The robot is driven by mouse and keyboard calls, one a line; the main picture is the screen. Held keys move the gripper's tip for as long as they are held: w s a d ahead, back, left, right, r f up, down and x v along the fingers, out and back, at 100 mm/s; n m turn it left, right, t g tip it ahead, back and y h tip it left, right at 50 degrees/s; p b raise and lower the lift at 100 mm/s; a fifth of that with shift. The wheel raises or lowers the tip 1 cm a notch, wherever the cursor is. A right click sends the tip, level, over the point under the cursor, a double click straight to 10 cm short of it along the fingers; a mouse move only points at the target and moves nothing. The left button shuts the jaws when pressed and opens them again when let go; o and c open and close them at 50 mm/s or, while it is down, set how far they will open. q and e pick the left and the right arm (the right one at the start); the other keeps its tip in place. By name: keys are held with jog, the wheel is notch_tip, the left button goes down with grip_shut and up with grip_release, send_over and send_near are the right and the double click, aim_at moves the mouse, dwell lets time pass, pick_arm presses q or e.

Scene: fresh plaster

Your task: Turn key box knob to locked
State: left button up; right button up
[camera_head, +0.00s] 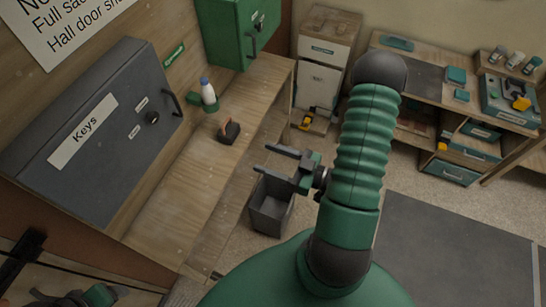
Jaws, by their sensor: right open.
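The grey key box (75,185), marked "Keys", is at the left on the wooden wall above the bench. Its round black knob (152,117) is near the right side of its front, between two small white labels too small to read. The knob's setting cannot be made out. A dark handle (171,103) is at the box's right edge. My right gripper (262,158) is open and empty, right of the knob and well apart from it, over the bench's right edge. My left gripper (72,298) shows only partly at the bottom left corner; its jaws are unclear.
A wooden bench (190,190) runs below the box, with a small dark block (229,132) and a white bottle (208,91) on it. A green cabinet (225,30) hangs beyond. A grey bin (270,205) stands on the floor. Space between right gripper and knob looks clear.

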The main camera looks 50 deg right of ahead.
jog(key=shift+s, duration=0.45)
jog(key=shift+w+a, duration=0.1)
jog(key=shift+a, duration=0.05)
